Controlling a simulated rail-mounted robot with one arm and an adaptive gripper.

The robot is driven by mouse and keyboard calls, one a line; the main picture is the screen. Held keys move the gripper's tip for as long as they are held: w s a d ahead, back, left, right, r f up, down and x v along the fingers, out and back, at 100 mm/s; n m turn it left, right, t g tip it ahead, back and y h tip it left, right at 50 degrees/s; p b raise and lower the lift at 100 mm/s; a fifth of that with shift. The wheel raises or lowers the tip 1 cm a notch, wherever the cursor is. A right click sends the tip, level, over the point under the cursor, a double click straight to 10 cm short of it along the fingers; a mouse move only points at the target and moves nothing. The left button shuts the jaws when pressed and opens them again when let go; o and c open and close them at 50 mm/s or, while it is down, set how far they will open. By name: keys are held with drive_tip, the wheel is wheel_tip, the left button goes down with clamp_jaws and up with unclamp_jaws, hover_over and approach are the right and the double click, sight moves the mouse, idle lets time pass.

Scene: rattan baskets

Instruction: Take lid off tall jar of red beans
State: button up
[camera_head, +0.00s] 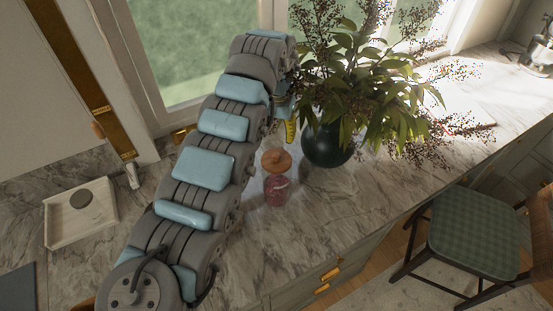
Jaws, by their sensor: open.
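The tall glass jar of red beans (276,192) stands upright on the marble counter, right of my arm and left of the dark vase. Its round wooden lid (276,161) sits on top of the jar. My gripper (288,121) is partly hidden behind my arm and beside the plant. Only a small blue and yellow part of it shows, behind and above the lid in the picture and apart from it. It is open, and I see nothing held in it.
A dark round vase (327,147) with a wide leafy plant (365,85) stands close to the jar's right. A pale square tray (62,236) lies at left. Windows line the back. Counter is clear in front of the jar. A green-cushioned chair (474,245) stands right.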

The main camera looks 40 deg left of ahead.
sight(277, 155)
drive_tip(key=shift+f+p, duration=0.4)
drive_tip(key=shift+f, duration=2)
wheel_tip(277, 155, down, 5)
drive_tip(key=shift+s+p, duration=0.15)
drive_tip(key=shift+p, duration=0.6)
clamp_jaws()
